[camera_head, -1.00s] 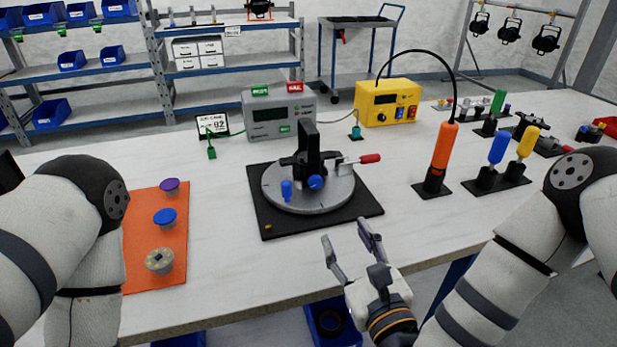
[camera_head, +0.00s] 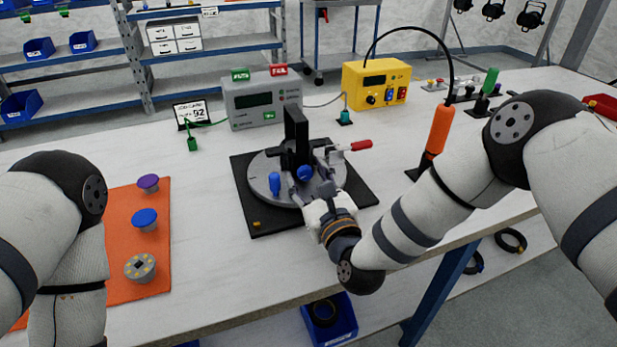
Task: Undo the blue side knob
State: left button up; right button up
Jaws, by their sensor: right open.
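A black upright fixture (camera_head: 296,130) stands on a round grey turntable (camera_head: 258,180) on a black base plate (camera_head: 246,209). A round blue knob (camera_head: 305,173) faces me low on the fixture's side. A second, upright blue knob (camera_head: 274,184) stands to its left on the turntable. My right gripper (camera_head: 308,177) is open over the turntable's front, its fingers to either side of the round blue knob. I cannot tell whether they touch it. My left arm shows at the left, but its gripper is out of view.
A red-handled clamp (camera_head: 360,145) sits right of the fixture, close to my right gripper. An orange screwdriver (camera_head: 440,129) stands further right, partly behind my right arm. An orange mat (camera_head: 155,205) with several knobs lies at the left. A grey meter (camera_head: 252,103) and yellow unit (camera_head: 375,85) stand behind.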

jog(key=shift+c, duration=0.6)
grip_shut()
jog(key=n, duration=0.5)
jog(key=shift+a+n, duration=0.1)
jog(key=shift+n, duration=0.3)
jog(key=shift+o, duration=0.6)
grip_release()
jog(key=shift+m, duration=0.3)
